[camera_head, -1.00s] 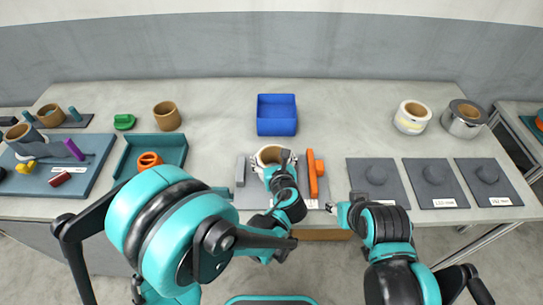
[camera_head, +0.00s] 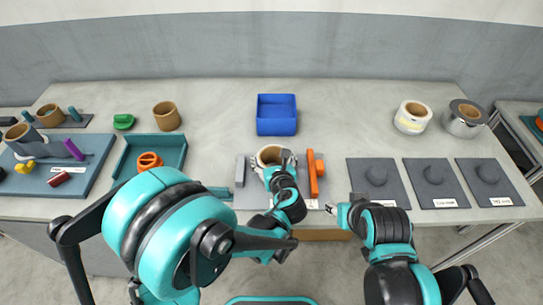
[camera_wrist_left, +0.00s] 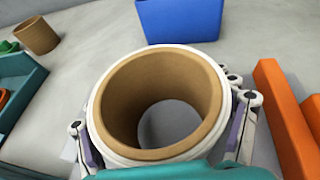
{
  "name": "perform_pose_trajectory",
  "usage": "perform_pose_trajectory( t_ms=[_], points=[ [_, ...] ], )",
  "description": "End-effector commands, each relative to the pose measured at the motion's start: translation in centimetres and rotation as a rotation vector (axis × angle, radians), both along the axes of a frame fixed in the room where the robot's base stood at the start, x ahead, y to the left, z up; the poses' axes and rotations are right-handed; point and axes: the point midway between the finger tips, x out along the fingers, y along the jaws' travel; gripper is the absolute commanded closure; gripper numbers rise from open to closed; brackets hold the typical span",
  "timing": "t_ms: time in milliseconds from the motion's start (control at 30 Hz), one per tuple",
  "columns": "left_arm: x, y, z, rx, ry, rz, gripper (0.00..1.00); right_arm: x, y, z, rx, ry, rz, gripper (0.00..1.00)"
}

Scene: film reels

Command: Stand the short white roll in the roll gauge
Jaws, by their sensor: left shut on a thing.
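The short white roll (camera_head: 268,153) has a brown cardboard core and is upright, with its open end facing up. My left gripper (camera_head: 279,161) is shut on it; in the left wrist view its fingers press the white outside from both sides (camera_wrist_left: 221,78). The roll gauge is a grey plate with a grey block (camera_head: 240,170) at left and an orange stop (camera_head: 314,175) at right. The roll is between these, towards the back; whether its bottom touches the plate is hidden. The orange stop also shows in the left wrist view (camera_wrist_left: 280,115), apart from the roll. My right gripper (camera_head: 336,209) is near the table's front edge, its fingers unclear.
A blue bin (camera_head: 277,116) stands behind the gauge. A teal tray (camera_head: 178,150) and a blue-grey board (camera_head: 85,180) are at left.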

Motion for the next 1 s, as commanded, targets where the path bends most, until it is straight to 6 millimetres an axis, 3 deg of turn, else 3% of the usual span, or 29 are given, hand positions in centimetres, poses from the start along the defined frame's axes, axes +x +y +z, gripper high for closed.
perform_pose_trajectory(
  t_ms=[467,500,533,1000],
  points=[
    [0.01,0.00,-1.06,0.000,0.000,0.000,0.59,0.00,0.00,-1.03,0.000,0.000,0.000,0.59],
    [0.01,0.00,-1.03,0.000,0.000,0.000,0.17,0.00,0.00,-1.01,0.000,0.000,0.000,0.59],
    [0.00,0.00,-1.00,0.000,0.000,0.000,0.11,0.00,0.00,-0.97,0.000,0.000,0.000,0.59],
    [-0.84,-0.24,-0.55,0.000,0.000,-0.002,0.11,0.00,0.00,-0.65,0.000,0.000,0.000,0.59]
  ],
)
